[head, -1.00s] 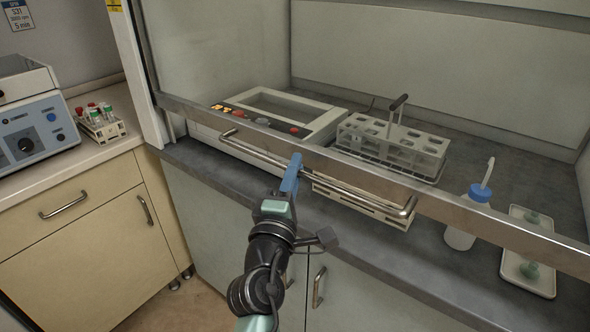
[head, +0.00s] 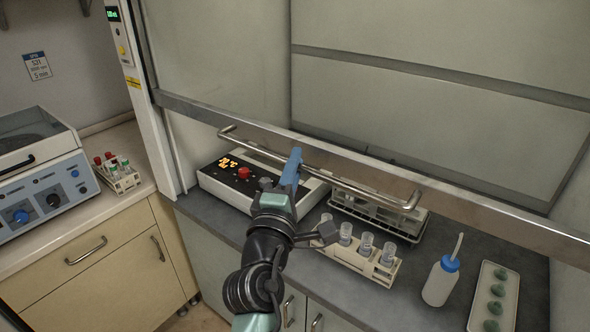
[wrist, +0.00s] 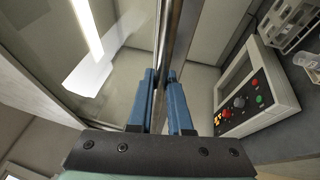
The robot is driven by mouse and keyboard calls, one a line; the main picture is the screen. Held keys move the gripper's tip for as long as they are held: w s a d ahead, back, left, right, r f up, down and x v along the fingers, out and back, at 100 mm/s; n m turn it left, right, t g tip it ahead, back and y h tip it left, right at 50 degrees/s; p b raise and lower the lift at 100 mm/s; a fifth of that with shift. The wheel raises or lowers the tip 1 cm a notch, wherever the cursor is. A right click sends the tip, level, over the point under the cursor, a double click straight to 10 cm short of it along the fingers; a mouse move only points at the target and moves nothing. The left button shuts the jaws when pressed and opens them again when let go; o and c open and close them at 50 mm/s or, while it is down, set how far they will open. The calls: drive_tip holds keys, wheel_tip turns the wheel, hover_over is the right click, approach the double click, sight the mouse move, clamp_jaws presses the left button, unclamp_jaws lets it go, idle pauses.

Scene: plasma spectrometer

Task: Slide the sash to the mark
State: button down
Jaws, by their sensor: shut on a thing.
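The sash is a glass pane with a metal bottom rail (head: 470,206), partly raised over the hood's work surface. A long metal handle bar (head: 352,183) runs along the rail's front. My gripper (head: 290,167), with blue fingers, is shut on this handle bar left of its middle. In the wrist view the fingers (wrist: 162,88) stand on either side of the bar. A yellow label (head: 133,83) shows on the white left post; I cannot tell whether it is the mark.
Below the sash are a control box (head: 222,184) with a red button, a tube rack (head: 362,262), a wash bottle (head: 441,280) and a white tray (head: 476,312). A small tube rack (head: 118,178) and a blue-panelled machine (head: 45,195) stand on the left counter.

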wheel_tip(320, 180, up, 7)
drive_tip(key=p, duration=0.4)
drive_tip(key=shift+f, duration=0.15)
drive_tip(key=c, duration=0.8)
unclamp_jaws()
drive_tip(key=shift+f, duration=0.1)
drive_tip(key=shift+c, duration=0.2)
drive_tip(key=shift+f, duration=0.1)
drive_tip(key=b+v, duration=0.3)
drive_tip(key=v, duration=1)
drive_tip(key=shift+b, duration=0.3)
